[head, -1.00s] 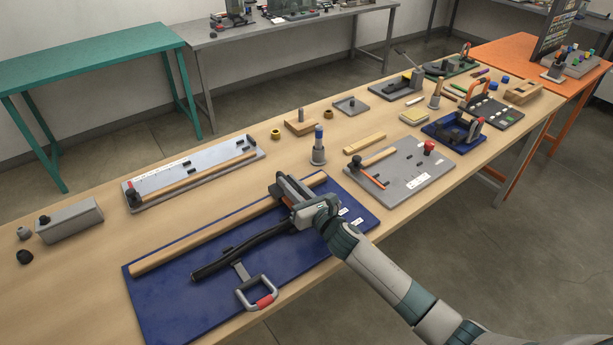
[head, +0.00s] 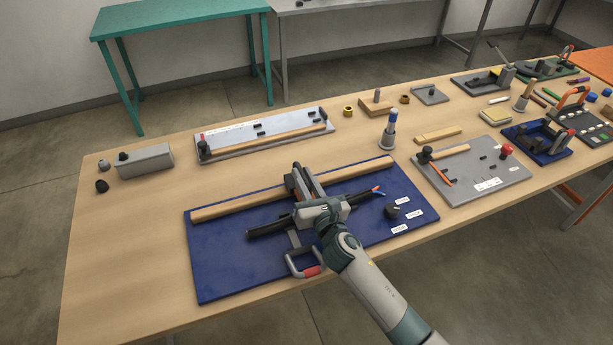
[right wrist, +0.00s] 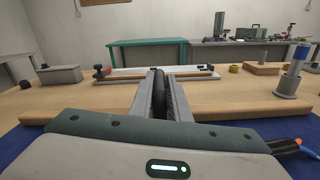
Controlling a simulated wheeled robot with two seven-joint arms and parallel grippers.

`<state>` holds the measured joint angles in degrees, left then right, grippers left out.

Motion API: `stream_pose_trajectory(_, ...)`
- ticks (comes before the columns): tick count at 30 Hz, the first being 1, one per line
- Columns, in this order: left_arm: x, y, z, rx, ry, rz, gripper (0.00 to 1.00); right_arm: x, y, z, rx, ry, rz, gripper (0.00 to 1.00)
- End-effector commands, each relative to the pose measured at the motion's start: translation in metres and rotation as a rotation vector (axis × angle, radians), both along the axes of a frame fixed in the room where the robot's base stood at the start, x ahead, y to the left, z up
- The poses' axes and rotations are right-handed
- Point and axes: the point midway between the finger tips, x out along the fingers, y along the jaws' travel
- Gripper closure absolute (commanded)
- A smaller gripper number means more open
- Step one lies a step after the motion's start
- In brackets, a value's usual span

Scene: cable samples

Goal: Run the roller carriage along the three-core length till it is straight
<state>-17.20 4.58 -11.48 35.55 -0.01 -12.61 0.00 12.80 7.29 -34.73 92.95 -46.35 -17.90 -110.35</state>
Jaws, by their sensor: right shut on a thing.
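The blue board (head: 225,270) bears the black three-core length (head: 264,230), which runs beneath my right gripper (head: 304,178). Its right end shows coloured core tips (head: 377,189); its middle is hidden by the gripper. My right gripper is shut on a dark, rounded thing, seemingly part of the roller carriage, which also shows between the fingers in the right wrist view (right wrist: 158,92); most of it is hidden. A grey D-shaped handle with a red grip (head: 312,271) lies in front of the cable. A wooden strip (head: 235,208) lies behind. My left gripper is not in view.
A grey plate (head: 265,138) with a wooden strip lies behind the board. A blue-topped peg (head: 389,130) stands behind its right end. Another grey plate (head: 470,180) lies to the right. A black knob (head: 392,211) sits on the board.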

Motion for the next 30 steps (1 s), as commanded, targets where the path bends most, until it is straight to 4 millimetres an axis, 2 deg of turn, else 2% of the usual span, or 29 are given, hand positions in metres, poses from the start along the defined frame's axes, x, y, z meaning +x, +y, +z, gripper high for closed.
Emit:
stream_pose_trajectory(1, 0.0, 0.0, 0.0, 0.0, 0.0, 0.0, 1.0, 0.0, 0.0, 0.001, 0.003, 0.0, -0.001, 1.0)
stream_pose_trajectory(2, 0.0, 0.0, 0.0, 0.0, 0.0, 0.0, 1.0, 0.0, -0.001, 0.0, 0.003, 0.001, -0.001, 0.77)
stream_pose_trajectory(3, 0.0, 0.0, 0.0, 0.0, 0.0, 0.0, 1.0, 0.0, 0.0, 0.0, 0.003, 0.001, -0.001, 0.68)
stream_pose_trajectory(14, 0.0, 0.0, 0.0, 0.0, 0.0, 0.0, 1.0, -0.001, -0.001, 0.0, 0.001, 0.0, 0.0, 0.68)
stream_pose_trajectory(19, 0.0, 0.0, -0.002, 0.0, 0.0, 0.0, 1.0, -0.009, -0.004, -0.002, 0.001, 0.001, 0.0, 0.68)
stream_pose_trajectory(23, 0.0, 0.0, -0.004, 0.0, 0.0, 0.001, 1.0, -0.021, -0.008, -0.002, 0.0, 0.0, 0.001, 0.68)
stream_pose_trajectory(30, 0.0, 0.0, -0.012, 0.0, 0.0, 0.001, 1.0, -0.061, -0.022, -0.003, 0.001, 0.001, 0.002, 0.68)
